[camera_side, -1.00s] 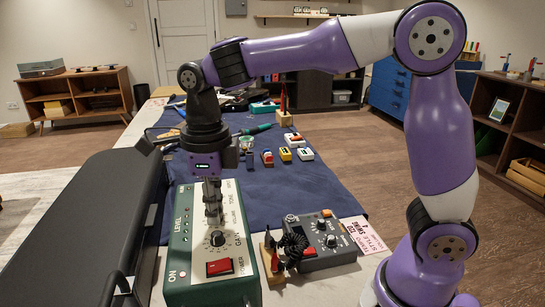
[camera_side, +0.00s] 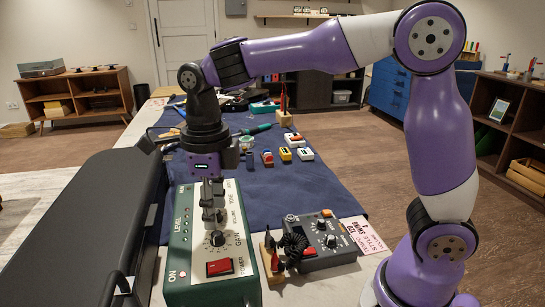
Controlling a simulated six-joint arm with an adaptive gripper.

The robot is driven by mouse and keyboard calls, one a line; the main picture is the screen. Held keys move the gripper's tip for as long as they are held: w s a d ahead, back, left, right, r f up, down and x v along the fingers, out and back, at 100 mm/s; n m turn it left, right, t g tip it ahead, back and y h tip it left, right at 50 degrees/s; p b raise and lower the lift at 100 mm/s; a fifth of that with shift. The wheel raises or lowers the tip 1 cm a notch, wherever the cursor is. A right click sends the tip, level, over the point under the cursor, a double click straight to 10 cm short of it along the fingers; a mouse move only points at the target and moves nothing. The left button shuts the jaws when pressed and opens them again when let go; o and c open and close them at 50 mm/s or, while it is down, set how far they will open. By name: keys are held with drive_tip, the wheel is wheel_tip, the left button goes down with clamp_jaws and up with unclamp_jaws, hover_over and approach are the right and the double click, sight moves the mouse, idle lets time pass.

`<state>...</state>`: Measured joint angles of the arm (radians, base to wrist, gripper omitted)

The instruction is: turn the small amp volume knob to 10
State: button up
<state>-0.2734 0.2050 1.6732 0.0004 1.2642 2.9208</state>
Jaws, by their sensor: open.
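The small amp (camera_side: 199,284) is a green box with a pale top panel, near the front of the bench. Its panel shows the words LEVEL, VOLUME, TONE, GAIN and POWER. A black knob (camera_side: 217,238) with a pale pointer shows by the GAIN label. My gripper (camera_side: 213,216) points straight down over the panel, behind that knob in this view. It is open, with its fingertips low at the row of knobs. The fingers hide the volume knob, so its setting and any contact with it cannot be told.
A red power switch (camera_side: 219,267) sits at the amp's front. A dark grey box with knobs (camera_side: 323,238) and a wooden stand (camera_side: 272,262) with a coiled cord stand to the right. A long black case (camera_side: 93,226) lies left. Small coloured pedals (camera_side: 286,155) sit on the blue mat (camera_side: 315,187).

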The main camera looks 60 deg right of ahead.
wheel_tip(320, 180, up, 12)
idle(0.5)
wheel_tip(320, 180, down, 12)
drive_tip(key=m, duration=3.5)
drive_tip(key=shift+m, duration=0.4)
